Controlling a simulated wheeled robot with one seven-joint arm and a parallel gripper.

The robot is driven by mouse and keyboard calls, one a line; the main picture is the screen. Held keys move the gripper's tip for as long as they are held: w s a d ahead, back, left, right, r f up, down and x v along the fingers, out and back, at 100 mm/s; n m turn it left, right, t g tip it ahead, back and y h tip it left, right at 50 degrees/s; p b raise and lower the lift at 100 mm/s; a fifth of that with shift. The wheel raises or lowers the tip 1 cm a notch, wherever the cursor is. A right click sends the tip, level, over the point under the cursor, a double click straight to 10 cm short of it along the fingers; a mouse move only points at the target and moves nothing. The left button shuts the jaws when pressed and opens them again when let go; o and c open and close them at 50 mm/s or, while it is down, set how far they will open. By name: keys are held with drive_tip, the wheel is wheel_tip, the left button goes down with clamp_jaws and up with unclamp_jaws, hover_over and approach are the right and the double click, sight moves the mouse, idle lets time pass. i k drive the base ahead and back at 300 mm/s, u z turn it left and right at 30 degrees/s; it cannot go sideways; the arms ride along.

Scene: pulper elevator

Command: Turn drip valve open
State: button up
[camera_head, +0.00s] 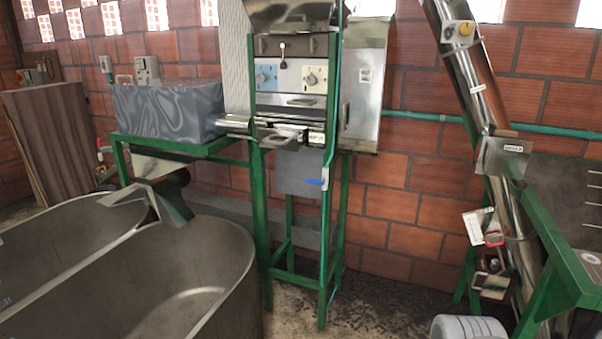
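A small valve lever with a blue handle (317,183) is on the thin green vertical pipe (330,110) at the front right of the pulper machine (290,80). The blue handle points left, roughly level, across the line of the pipe. No label on it can be read, so I cannot tell from the frame whether it is the drip valve. A small red-handled fitting (104,150) shows at the left, under the grey tank. My gripper is not in view.
Two large metal tubs (190,270) fill the lower left. A grey tank (168,108) stands on a green frame behind them. A slanted metal elevator tube (475,85) and a green-framed table (550,240) stand at right. Dark floor is open between the machine and the tube.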

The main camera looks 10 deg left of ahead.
sight(311, 181)
drive_tip(key=u, duration=0.9)
drive_tip(key=i, duration=1.7)
drive_tip(key=u, duration=0.85)
